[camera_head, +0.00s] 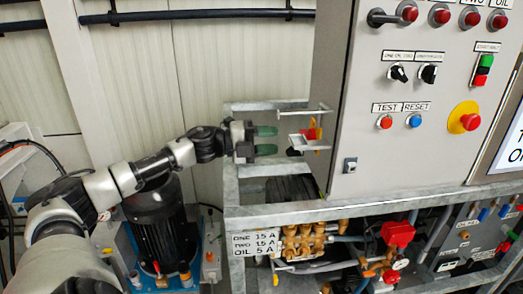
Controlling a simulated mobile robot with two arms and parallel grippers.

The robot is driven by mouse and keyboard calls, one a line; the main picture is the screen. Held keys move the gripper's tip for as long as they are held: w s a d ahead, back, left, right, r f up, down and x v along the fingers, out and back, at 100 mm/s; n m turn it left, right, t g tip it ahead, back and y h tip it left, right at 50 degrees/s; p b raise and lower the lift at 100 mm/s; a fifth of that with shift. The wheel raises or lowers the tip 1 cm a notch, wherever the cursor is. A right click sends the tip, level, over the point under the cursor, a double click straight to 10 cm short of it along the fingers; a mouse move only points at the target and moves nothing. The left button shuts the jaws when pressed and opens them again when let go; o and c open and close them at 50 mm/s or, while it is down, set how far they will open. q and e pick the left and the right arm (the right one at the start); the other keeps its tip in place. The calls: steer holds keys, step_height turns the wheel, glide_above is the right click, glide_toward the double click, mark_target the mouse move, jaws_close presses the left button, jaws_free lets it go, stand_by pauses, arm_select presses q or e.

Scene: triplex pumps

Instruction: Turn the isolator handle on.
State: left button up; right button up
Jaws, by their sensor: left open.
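The isolator handle (313,133) is a small red and yellow part on the left side of the grey control cabinet (350,110). It is seen edge-on, so I cannot tell which way it is turned. My left gripper (266,140) is just left of it, level with it and pointing right. My right gripper is not in view.
A galvanised frame (290,214) runs under the cabinet, with brass pump fittings (303,240) below. The cabinet front carries a black lever (388,18) and a yellow-backed red emergency button (466,118).

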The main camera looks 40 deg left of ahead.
arm_select(q)
steer(key=shift+b+v, duration=0.65)
steer(key=shift+v, duration=0.4)
